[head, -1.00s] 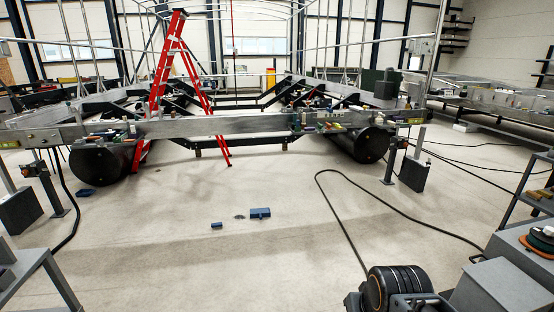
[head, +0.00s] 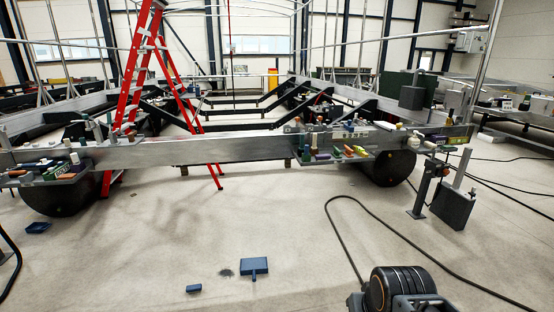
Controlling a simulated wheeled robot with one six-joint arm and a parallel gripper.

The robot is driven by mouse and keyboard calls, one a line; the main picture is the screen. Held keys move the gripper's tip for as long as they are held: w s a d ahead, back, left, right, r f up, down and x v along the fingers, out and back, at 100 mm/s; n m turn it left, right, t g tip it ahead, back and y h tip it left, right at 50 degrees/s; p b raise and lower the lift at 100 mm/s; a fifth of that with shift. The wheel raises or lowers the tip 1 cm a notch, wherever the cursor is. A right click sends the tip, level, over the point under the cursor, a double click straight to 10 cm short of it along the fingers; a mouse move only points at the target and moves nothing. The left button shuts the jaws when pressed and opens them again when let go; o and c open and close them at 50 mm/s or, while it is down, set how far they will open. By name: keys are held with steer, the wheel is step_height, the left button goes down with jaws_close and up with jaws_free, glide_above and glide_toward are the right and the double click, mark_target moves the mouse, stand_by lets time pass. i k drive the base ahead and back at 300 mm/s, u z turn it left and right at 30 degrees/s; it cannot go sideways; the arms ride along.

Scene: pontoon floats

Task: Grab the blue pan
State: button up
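A blue pan (head: 254,266) with a short handle toward me lies flat on the pale floor, a little left of the picture's lower middle. A small blue block-like thing (head: 194,289) lies apart from it, to its lower left. A dark patch (head: 226,273) is on the floor just left of the pan. Another blue, shallow, tray-like thing (head: 38,227) lies at the far left near a black float. Part of my own arm shows at the lower right, well apart from the pan. My gripper's fingers are not in view.
A long metal beam (head: 235,150) loaded with small objects crosses ahead on black floats (head: 388,168). A black cable (head: 345,235) curves over the floor right of the pan.

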mark_target(253, 265)
steer(key=i, duration=3.15)
steer(key=u, duration=1.6)
